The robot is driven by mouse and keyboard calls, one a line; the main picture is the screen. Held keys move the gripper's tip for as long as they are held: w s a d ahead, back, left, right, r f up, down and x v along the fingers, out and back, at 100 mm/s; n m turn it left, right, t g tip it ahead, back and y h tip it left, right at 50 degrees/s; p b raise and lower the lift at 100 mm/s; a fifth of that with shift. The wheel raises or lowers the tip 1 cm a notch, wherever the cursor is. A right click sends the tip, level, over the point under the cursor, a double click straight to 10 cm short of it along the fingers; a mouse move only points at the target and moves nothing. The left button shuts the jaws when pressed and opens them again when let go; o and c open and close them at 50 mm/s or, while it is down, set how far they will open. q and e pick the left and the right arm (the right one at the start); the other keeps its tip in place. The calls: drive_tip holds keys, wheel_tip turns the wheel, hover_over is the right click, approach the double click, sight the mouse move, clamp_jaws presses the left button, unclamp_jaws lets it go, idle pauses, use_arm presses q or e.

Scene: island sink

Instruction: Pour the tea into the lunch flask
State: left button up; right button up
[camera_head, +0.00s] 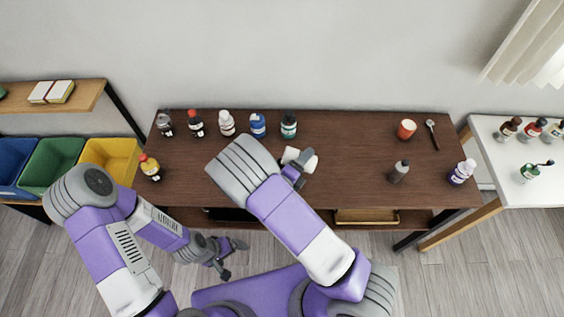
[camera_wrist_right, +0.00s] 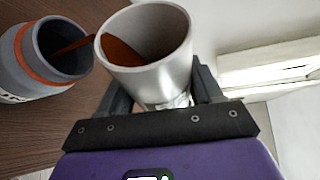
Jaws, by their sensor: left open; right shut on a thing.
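In the right wrist view, my right gripper (camera_wrist_right: 150,98) is shut on a metal cup (camera_wrist_right: 150,62) with brown tea inside. A brown stream of tea (camera_wrist_right: 72,45) runs from the cup's rim into the flask's mouth. In the head view, my right gripper (camera_head: 297,170) is over the table beside small white shapes (camera_head: 308,160), partly hidden by my arm. My left gripper (camera_head: 234,260) is open and empty, in front of the table edge.
The brown table (camera_head: 350,140) holds several bottles along its back left.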

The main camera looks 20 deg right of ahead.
drive_tip(key=shift+f+n, duration=0.1)
drive_tip(key=shift+n, duration=0.2)
idle(0.5)
drive_tip(key=shift+w+a+r+n+h+p, duration=0.2)
drive_tip(key=shift+r+n+h+p, duration=0.6)
drive_tip(key=shift+p, duration=0.55)
idle(1.0)
